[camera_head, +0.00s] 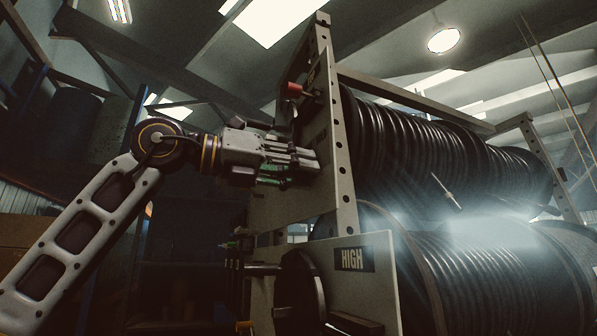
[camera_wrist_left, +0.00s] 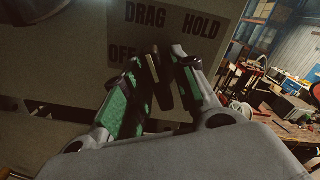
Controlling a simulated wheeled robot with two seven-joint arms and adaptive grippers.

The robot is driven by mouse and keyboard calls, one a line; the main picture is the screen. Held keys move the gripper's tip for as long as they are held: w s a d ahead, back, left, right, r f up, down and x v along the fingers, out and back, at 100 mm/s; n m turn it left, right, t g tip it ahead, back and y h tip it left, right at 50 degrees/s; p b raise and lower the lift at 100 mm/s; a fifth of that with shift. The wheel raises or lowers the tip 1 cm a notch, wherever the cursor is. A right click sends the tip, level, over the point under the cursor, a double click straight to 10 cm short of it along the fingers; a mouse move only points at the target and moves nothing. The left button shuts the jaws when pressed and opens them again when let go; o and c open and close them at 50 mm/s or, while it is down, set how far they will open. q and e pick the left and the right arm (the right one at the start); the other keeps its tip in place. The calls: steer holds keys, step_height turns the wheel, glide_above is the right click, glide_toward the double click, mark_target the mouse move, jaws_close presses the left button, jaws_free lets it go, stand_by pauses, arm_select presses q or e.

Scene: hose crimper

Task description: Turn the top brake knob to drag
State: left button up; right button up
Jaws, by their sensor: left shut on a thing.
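My left gripper (camera_head: 300,168) reaches in from the left to the upper side plate (camera_head: 318,135) of the hose reel rack. Its green-padded fingers show in the left wrist view (camera_wrist_left: 160,90), closed around the dark top brake knob (camera_wrist_left: 163,82). A pale strip on the knob lies between the fingers and points up toward the lettering. A label (camera_wrist_left: 172,22) on the plate behind reads DRAG, HOLD and OFF. The fingers partly cover OFF and most of the knob, so its exact setting is hard to tell. In the head view the knob is hidden by the gripper. My right gripper is not in view.
A red-ended handle (camera_head: 294,89) sticks out above the gripper. The upper black hose reel (camera_head: 430,150) lies behind the plate. A cluttered workbench (camera_wrist_left: 275,115) stands farther off at right.

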arm_select(q)
steer(key=shift+r+n, duration=0.1)
steer(key=shift+n, duration=0.2)
steer(key=shift+a, duration=0.1)
steer(key=o, duration=0.7)
steer(key=v, duration=1.2)
stand_by(0.7)
